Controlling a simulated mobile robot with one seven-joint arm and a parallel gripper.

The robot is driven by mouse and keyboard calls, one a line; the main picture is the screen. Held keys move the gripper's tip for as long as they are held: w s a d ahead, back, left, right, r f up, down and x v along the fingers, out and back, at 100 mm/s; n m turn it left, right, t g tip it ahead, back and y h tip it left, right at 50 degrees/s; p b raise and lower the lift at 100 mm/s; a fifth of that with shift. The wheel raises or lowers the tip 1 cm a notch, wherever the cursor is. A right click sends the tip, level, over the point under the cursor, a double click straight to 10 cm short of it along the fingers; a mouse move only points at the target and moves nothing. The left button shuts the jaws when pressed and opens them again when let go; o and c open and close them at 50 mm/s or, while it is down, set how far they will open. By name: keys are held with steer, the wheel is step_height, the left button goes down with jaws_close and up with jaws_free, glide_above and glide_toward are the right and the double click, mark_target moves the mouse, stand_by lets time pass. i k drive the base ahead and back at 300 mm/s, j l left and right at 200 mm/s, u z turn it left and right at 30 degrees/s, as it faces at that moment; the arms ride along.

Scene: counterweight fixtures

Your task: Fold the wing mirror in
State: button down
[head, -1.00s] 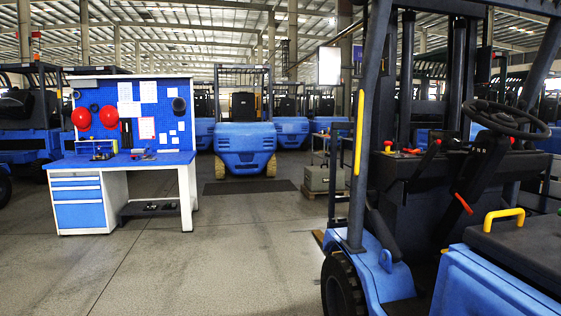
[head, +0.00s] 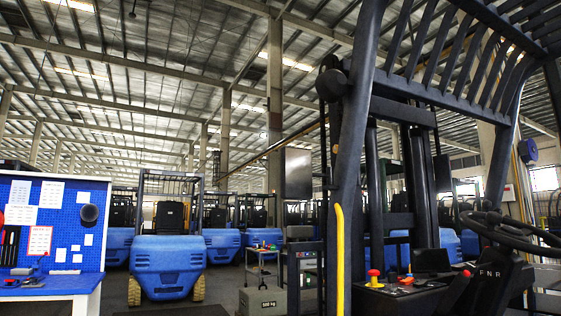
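The wing mirror (head: 297,172) is a dark, upright rectangular panel on the left side of the near forklift. It stands out to the left of the forklift's dark front pillar (head: 352,160). A short gap shows between the mirror and the pillar, with thin bars in it. My gripper is not in view, so its state and its place relative to the mirror do not show.
The near forklift fills the right side, with its slatted overhead guard (head: 470,45), steering wheel (head: 510,228) and yellow grab handle (head: 340,255). A blue workbench (head: 50,225) stands at left. A trolley (head: 262,262) and a grey weight block (head: 262,300) stand beyond the mirror.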

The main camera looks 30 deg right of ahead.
mark_target(296, 174)
steer(key=i, duration=1.3)
steer(key=i+z, duration=0.45)
steer(key=i+j+z, duration=0.2)
steer(key=i+z, duration=0.2)
steer(key=i, duration=0.1)
